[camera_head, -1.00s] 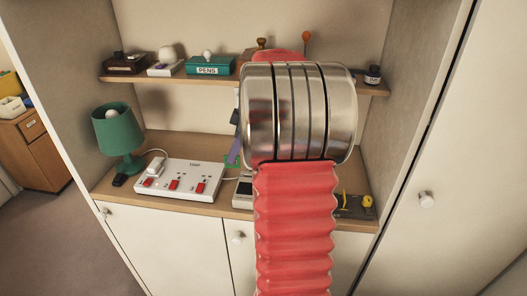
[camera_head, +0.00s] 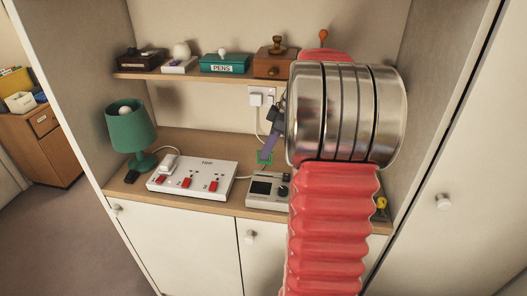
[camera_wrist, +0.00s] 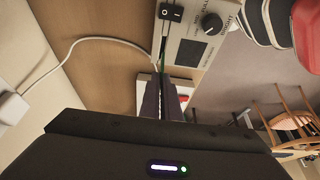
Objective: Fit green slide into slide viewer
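The green slide (camera_head: 265,158) is a small green-framed square at the tip of my gripper (camera_head: 269,147), whose purple fingers are closed on it. In the wrist view, my gripper (camera_wrist: 161,92) is nearly shut, with the slide (camera_wrist: 163,58) showing as a thin green edge between and beyond the fingers. The slide viewer (camera_head: 257,202) is a pale grey box with a dark screen and a knob, on the desk top. The slide appears just above or behind it; contact cannot be told. The viewer also shows in the wrist view (camera_wrist: 187,55) with a switch and brightness knob.
A white power strip (camera_head: 205,178) with red switches lies left of the viewer, beside a green lamp (camera_head: 130,130). A white cable (camera_wrist: 75,45) runs behind the viewer.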

